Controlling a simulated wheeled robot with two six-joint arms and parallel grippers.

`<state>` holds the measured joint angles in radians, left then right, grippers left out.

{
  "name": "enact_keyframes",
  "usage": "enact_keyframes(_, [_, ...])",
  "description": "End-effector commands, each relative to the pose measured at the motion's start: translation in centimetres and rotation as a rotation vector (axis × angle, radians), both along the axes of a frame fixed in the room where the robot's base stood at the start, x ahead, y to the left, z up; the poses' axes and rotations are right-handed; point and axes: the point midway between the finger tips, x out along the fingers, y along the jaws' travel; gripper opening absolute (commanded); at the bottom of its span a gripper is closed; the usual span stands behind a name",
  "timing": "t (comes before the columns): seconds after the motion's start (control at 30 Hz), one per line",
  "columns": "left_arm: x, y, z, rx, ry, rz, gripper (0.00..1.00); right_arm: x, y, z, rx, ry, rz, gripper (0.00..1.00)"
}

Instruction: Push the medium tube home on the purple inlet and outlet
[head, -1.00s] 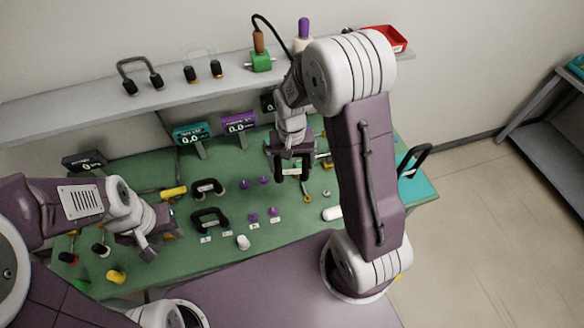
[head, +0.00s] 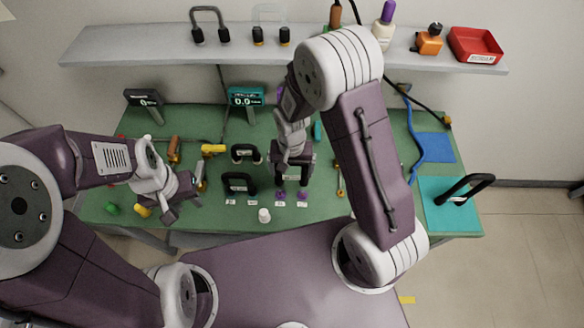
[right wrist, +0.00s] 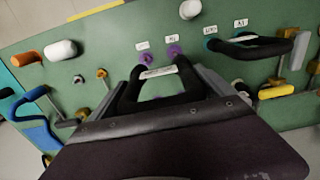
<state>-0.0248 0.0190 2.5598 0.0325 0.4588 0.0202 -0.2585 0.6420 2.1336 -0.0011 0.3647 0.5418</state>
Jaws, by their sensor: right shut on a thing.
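My right gripper (head: 292,170) is over the purple fittings, shut on a black U-shaped tube with a white label. The tube (right wrist: 127,97) shows in the right wrist view, its two ends pointing at the purple fittings (right wrist: 147,58) and (right wrist: 173,50). The ends look close to or against the fittings; I cannot tell whether they are seated. In the head view two near purple fittings (head: 280,194) and (head: 302,194) show just in front of the gripper, and the gripper hides the surface behind them. My left gripper (head: 180,197) is over the table's left part; its jaws are unclear.
Black tubes (head: 238,183) and (head: 245,153) stand left of my right gripper. A white cap (head: 264,215) lies in front. A shelf (head: 150,42) runs along the back.

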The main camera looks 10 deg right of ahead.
Motion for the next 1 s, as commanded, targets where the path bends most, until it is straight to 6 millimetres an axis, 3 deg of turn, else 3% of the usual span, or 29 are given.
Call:
enact_keyframes(0.5, [0.0,0.0,-4.3,0.0,0.0,0.0,0.36,0.0,0.0,-5.5,0.0,0.0,0.0,0.46])
enact_keyframes(1.0, [0.0,0.0,-4.4,0.0,0.0,0.0,0.36,0.0,0.0,-5.8,0.0,0.0,0.0,0.46])
